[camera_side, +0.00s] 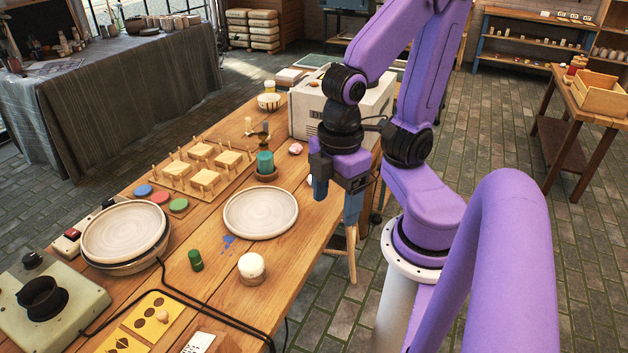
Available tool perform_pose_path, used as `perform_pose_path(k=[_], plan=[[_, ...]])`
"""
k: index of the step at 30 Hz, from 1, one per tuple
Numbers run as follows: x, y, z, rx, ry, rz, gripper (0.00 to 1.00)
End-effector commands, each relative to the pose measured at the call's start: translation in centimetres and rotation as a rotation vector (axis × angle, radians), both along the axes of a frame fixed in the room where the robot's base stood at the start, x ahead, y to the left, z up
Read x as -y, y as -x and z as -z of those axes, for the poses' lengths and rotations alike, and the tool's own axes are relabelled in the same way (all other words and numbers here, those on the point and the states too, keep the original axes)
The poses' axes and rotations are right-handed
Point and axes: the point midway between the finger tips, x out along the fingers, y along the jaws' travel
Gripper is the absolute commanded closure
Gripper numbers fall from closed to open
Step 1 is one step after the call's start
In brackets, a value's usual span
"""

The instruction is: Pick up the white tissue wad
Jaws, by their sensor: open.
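A small white patch (310,180), which may be the tissue wad, shows on the wooden table just left of my gripper's left finger. Most of it is hidden behind that finger, so its shape is unclear. My gripper (335,207) points down over the table's right edge, with its two blue fingers apart and nothing seen between them. I cannot tell from this one view how high the fingertips are above the table.
A pale plate (260,212) lies left of my gripper, with blue spots (228,240) beside it. A teal cylinder (265,162), a pink lump (295,148) and a large white box (312,108) stand nearby. A white-topped jar (251,267) is in front.

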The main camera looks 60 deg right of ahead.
Motion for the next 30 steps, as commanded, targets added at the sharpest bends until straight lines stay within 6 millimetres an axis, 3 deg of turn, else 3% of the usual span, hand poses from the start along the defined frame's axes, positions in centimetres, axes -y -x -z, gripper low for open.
perform_pose_path(k=[4, 7, 11, 17, 23, 30], plan=[[-0.1, -0.7, 0.0, 0.0, 0.001, 0.001, 0.26], [-0.1, -2.3, 0.0, 0.001, 0.005, -0.005, 0.26], [0.3, -6.0, 0.2, 0.002, 0.011, -0.023, 0.26], [2.6, -12.1, 0.9, 0.003, 0.018, -0.061, 0.26], [7.1, -17.7, 1.9, 0.003, 0.024, -0.1, 0.26], [15.1, -22.6, 3.7, -0.002, 0.028, -0.146, 0.26]])
